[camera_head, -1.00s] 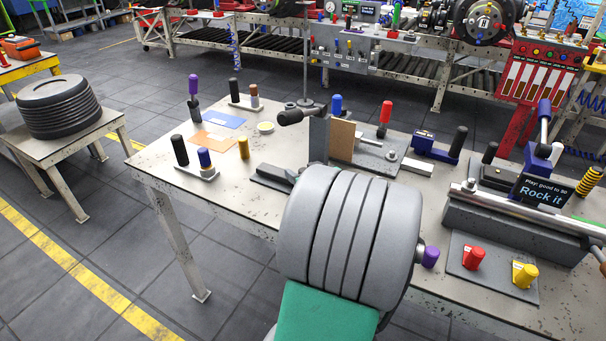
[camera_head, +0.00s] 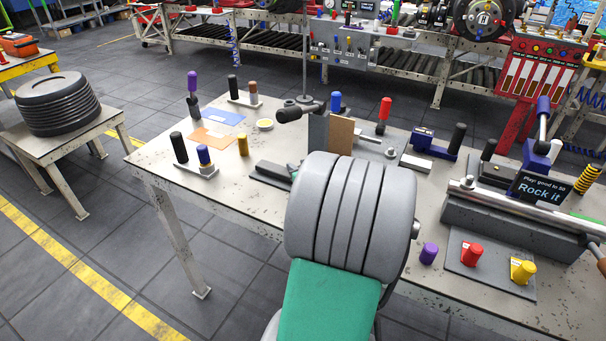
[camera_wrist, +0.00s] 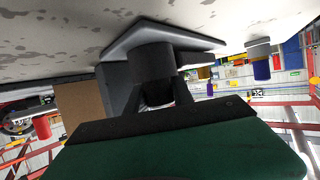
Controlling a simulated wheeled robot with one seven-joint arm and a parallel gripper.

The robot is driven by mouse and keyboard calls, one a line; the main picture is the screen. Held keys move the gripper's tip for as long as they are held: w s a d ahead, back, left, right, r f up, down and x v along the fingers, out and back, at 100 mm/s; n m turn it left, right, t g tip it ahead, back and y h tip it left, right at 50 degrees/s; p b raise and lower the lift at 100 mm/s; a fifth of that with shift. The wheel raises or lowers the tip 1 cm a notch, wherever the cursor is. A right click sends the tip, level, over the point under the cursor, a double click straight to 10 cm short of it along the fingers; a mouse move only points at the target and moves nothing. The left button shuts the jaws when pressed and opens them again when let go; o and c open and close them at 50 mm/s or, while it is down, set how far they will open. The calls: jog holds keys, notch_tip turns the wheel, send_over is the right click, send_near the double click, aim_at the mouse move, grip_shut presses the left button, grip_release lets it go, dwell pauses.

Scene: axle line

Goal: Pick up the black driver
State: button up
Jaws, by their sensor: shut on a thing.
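In the wrist view, my gripper (camera_wrist: 156,98) is shut around a dark upright cylinder (camera_wrist: 153,62), which I take for the black driver. The view is upside down. The cylinder meets a dark flat plate (camera_wrist: 150,32) close to the table top; whether they touch or are joined cannot be told. A dark block (camera_head: 271,173) on the table shows just left of the arm.
The bench (camera_head: 150,160) carries a holder with a black handle (camera_head: 180,147) and a blue one (camera_head: 203,154), left of my arm. A brown panel (camera_head: 341,135) stands behind my arm. A purple knob (camera_head: 429,253) and a grey rail fixture (camera_head: 520,225) are at right.

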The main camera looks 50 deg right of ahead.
grip_shut()
jog(key=shift+r, duration=0.55)
notch_tip(320, 180, up, 2)
jog(key=shift+r, duration=0.25)
jog(key=s+a+b, duration=0.1)
jog(key=s+a, duration=0.1)
jog(key=s, duration=0.3)
jog(key=s+a, duration=0.2)
jog(key=s, duration=0.4)
jog(key=s+a+b, duration=0.1)
jog(key=s+a, duration=0.2)
jog(key=s, duration=0.2)
jog(key=shift+s+b, duration=0.3)
jog(key=shift+s, duration=0.05)
jog(key=shift+r+p, duration=1.55)
jog(key=shift+r, duration=0.65)
